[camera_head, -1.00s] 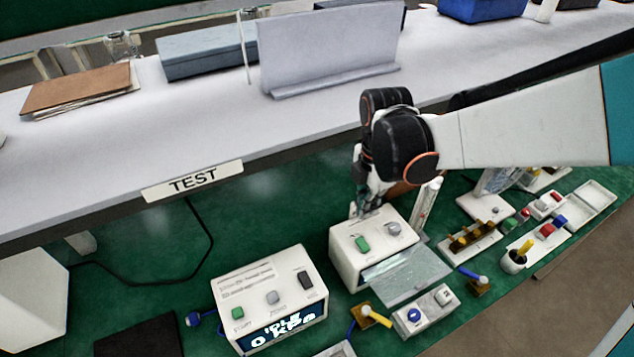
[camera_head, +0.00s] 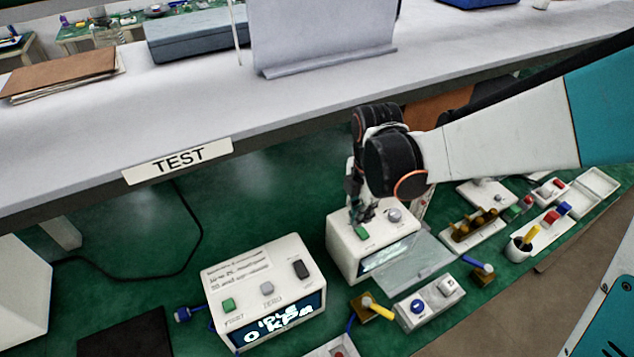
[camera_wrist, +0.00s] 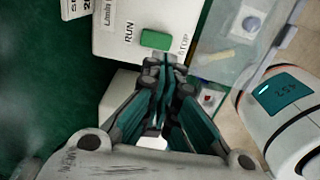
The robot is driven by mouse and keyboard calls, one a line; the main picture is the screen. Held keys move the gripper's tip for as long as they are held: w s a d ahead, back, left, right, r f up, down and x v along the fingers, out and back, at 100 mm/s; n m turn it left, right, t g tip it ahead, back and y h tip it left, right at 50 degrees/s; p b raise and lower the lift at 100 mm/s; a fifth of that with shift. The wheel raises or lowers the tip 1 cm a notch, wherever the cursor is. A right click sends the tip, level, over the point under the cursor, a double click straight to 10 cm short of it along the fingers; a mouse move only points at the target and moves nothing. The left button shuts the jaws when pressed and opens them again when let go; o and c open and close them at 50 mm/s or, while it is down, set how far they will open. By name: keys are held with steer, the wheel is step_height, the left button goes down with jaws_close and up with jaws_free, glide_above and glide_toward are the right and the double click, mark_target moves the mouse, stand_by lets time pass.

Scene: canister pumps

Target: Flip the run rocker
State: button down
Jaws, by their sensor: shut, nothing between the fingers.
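The run rocker is a green rocker (camera_head: 361,232) on top of a white box (camera_head: 343,258) in the head view. In the wrist view the green rocker (camera_wrist: 156,40) lies between the printed words RUN, at its left, and STOP, at its right. My gripper (camera_head: 361,214) points down over the box top, just behind the rocker. In the wrist view my gripper (camera_wrist: 165,62) is shut and empty, its tips close to the rocker's lower edge. I cannot tell whether they touch it. Which way the rocker is tilted is unclear.
A grey knob (camera_head: 394,215) stands right of the rocker, and a clear flap (camera_head: 415,262) extends from the box front. A second white box (camera_head: 250,262) shows "IDLE 0" on its display. Several small switch panels lie to the right. The green surface between the boxes is mostly clear.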

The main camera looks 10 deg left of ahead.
mark_target(358, 240)
step_height(358, 240, down, 5)
steer(key=b, duration=0.3)
steer(key=shift+f, duration=0.1)
steer(key=shift+d+f+b, duration=0.1)
steer(key=shift+f+b, duration=0.2)
steer(key=shift+f, duration=0.15)
steer(key=shift+s+r, duration=0.1)
steer(key=shift+r, duration=0.05)
steer(key=shift+w+a+r, duration=0.2)
steer(key=shift+w+a, duration=0.25)
steer(key=shift+w, duration=0.25)
